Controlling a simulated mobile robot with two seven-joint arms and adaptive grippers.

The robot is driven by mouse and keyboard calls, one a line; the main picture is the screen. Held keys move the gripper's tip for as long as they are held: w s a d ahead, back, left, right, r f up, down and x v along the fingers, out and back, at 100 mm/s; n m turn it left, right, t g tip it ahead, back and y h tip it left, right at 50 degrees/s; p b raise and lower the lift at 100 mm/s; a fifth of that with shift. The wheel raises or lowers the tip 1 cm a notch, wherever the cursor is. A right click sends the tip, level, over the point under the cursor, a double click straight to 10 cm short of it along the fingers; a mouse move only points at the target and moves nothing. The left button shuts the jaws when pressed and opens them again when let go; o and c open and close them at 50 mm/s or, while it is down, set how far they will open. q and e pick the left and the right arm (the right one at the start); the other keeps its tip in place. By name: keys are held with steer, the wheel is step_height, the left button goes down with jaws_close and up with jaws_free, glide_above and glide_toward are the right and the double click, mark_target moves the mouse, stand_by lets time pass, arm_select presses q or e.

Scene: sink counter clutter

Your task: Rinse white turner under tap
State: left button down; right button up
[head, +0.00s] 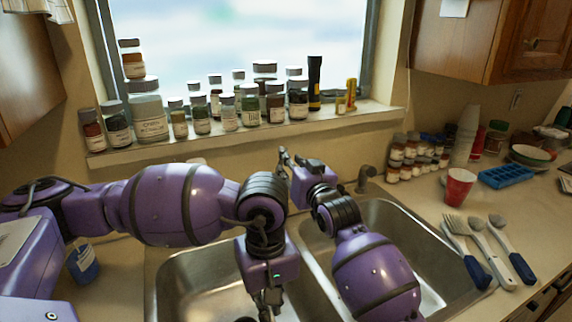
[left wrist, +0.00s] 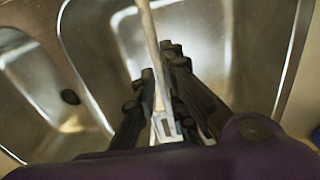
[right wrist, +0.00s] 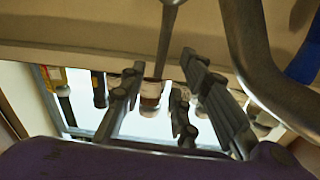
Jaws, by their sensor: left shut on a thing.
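My left gripper (head: 268,302) points down over the left sink basin. In the left wrist view its fingers (left wrist: 162,72) are shut on a pale, narrow handle with a slot near its end (left wrist: 165,126), apparently the white turner's. The turner's head cannot be made out. My right gripper (head: 292,158) is behind the sink, near the window wall. In the right wrist view its fingers (right wrist: 160,62) are apart, on either side of a thin metal rod (right wrist: 168,30), perhaps the tap's lever; I cannot tell whether they touch it. A curved metal pipe (right wrist: 250,55), likely the tap's spout, is beside them.
A grey metal fixture (head: 366,177) stands behind the right basin (head: 400,225). Jars line the window sill (head: 240,136). Several utensils (head: 485,245), a red cup (head: 459,187) and a blue tray (head: 505,176) lie right. A blue container (head: 83,264) stands left.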

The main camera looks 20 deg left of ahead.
steer(key=shift+x, duration=2.2)
jaws_close()
